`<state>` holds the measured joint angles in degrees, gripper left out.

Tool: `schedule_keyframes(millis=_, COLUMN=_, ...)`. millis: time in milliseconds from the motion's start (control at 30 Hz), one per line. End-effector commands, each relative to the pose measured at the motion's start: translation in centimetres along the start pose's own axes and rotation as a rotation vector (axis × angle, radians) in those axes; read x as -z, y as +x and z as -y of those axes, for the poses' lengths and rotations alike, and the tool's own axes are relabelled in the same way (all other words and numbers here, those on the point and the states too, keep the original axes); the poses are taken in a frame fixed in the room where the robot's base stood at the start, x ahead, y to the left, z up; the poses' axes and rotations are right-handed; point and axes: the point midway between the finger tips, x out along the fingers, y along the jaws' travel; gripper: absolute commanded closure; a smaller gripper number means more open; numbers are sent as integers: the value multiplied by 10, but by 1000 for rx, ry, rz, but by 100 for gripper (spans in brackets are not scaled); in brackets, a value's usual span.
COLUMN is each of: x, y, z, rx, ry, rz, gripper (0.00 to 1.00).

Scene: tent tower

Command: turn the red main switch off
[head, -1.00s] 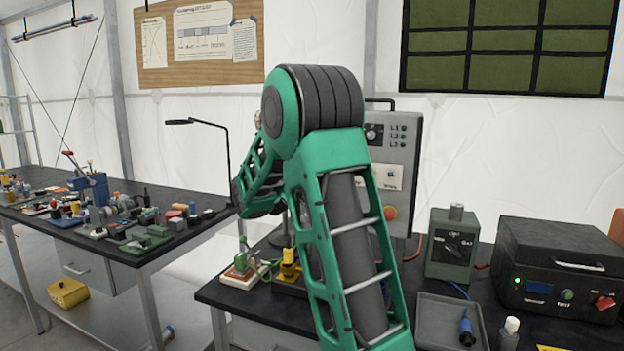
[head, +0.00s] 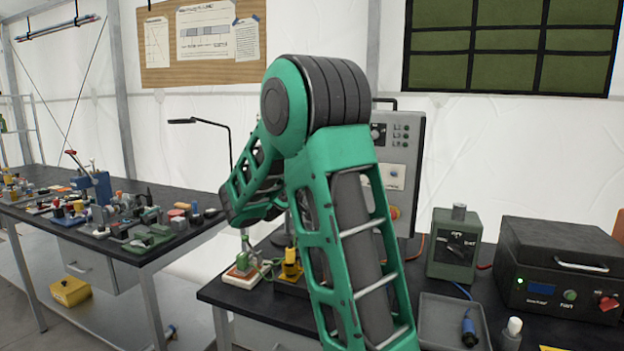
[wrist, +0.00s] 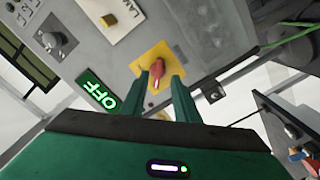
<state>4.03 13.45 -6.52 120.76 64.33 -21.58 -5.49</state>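The red main switch (wrist: 156,74) is a red handle on a yellow plate (wrist: 154,56), fixed to a grey panel. In the wrist view my gripper (wrist: 160,80) has its two green fingers at either side of the handle, with a gap visible between them. I cannot tell whether a finger touches the handle. In the head view the grey panel (head: 410,150) stands on the bench behind my arm. The switch (head: 394,212) is only partly visible there, and my gripper is hidden.
The panel also carries a dark knob (wrist: 54,42) and a white plate. A green meter box (head: 453,245), a black power unit (head: 560,270) and a grey tray (head: 440,315) stand to the panel's right. A cluttered second bench (head: 130,255) is at left.

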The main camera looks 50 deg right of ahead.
Motion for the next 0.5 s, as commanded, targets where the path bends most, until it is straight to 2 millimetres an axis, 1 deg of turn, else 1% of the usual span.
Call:
schedule_keyframes(millis=33, x=1, y=-11, z=1, rx=4, ry=0, rz=-3, gripper=72)
schedule_keyframes(millis=200, x=1, y=-41, z=1, rx=3, ry=0, rz=-3, gripper=72)
schedule_keyframes(millis=300, x=1, y=-54, z=2, rx=3, ry=0, rz=-3, gripper=72)
schedule_keyframes(millis=400, x=2, y=-62, z=2, rx=3, ry=0, rz=-3, gripper=72)
schedule_keyframes(millis=500, x=1, y=-67, z=2, rx=2, ry=1, rz=-3, gripper=72)
